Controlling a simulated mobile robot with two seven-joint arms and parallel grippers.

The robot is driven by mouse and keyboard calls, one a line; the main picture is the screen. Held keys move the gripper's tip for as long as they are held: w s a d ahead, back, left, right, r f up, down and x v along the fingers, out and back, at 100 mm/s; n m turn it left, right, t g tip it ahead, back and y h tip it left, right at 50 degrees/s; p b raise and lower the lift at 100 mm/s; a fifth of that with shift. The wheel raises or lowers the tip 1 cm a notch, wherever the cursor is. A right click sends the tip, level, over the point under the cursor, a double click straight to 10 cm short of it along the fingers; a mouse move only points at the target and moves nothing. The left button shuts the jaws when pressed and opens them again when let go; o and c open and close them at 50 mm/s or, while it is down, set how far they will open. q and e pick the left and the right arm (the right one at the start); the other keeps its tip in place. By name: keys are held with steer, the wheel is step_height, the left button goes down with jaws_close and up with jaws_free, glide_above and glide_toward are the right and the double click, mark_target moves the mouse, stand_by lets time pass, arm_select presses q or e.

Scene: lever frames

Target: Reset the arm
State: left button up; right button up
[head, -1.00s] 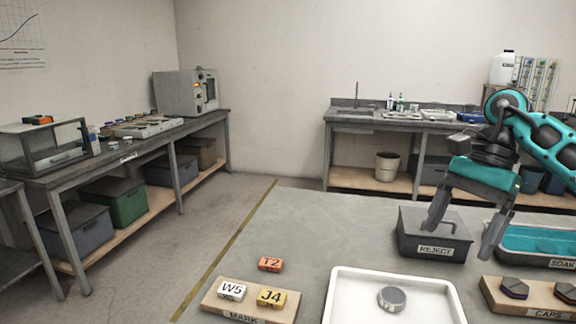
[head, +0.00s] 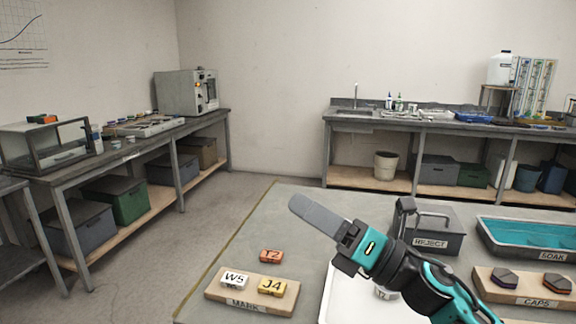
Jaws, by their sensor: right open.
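My right gripper (head: 352,205) reaches in from the bottom right over the table. Its jaws are open, with one long grey finger pointing up and left and the other near the REJECT box. Nothing shows between them. The teal and black wrist covers much of the white tray (head: 335,300) and part of the grey round puck (head: 384,293) in it. My left gripper is not in view.
The MARK board (head: 212,290) holds the white W5 (head: 233,279) and yellow J4 (head: 272,287) blocks; the orange T2 block (head: 271,256) lies behind. The REJECT box (head: 452,242), SOAK tray (head: 490,248) and CAPS board (head: 485,283) stand at right.

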steer(key=s+d+f+m+t+h, duration=0.25)
steer(key=d+f+m+h, duration=0.65)
steer(key=m, duration=0.6)
steer(key=s+d+f+m+t+h, duration=0.1)
steer(key=d+f+m+t+h, duration=0.3)
steer(key=f+m+h, duration=0.8)
steer(key=s+d+f+m+g, duration=0.1)
steer(key=s+f+m+g, duration=0.25)
steer(key=s, duration=0.35)
steer(key=s+d+f+m+g+y, duration=0.1)
steer(key=s+d+f+m+g, duration=0.15)
steer(key=s+m+g, duration=0.4)
steer(key=s+d+f+m+g, duration=0.1)
steer(key=s+f+m+g, duration=0.2)
steer(key=s, duration=0.6)
steer(key=w+a+f+n+t+y+b, duration=0.1)
steer(key=w+a+f+t+y, duration=0.1)
steer(key=w+f+t, duration=0.5)
step_height(320, 180, down, 4)
steer(key=shift+w+a+r+n, duration=0.1)
steer(key=shift+w+a+n, duration=0.2)
steer(key=shift+a, duration=0.35)
